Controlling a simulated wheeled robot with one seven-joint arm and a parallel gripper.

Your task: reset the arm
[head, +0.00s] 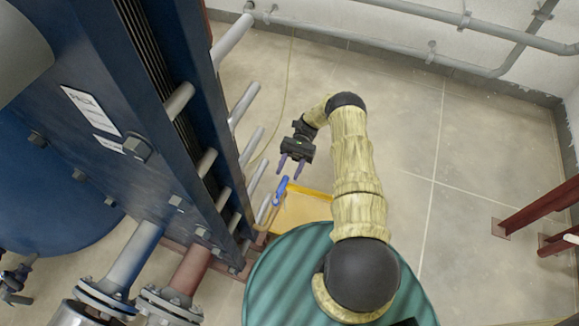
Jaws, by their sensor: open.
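My gripper (290,167) is in the upper middle of the head view, at the end of my arm, which is sheathed in a yellowish cover. Its two purple fingers are apart, with nothing visible between them. The arm bends up and then left, so the gripper hangs to the right of the blue plate exchanger (90,85). A small blue item (280,190) shows just below the fingers, apart from them as far as I can see; its exact shape is unclear.
A yellow tray or box (305,206) shows below the gripper, partly hidden. Grey rods (243,103) stick out from the exchanger towards my arm. Pipes (400,62) run along the back wall. Red beams (535,207) stand at right. The tiled floor (450,150) right of my arm is clear.

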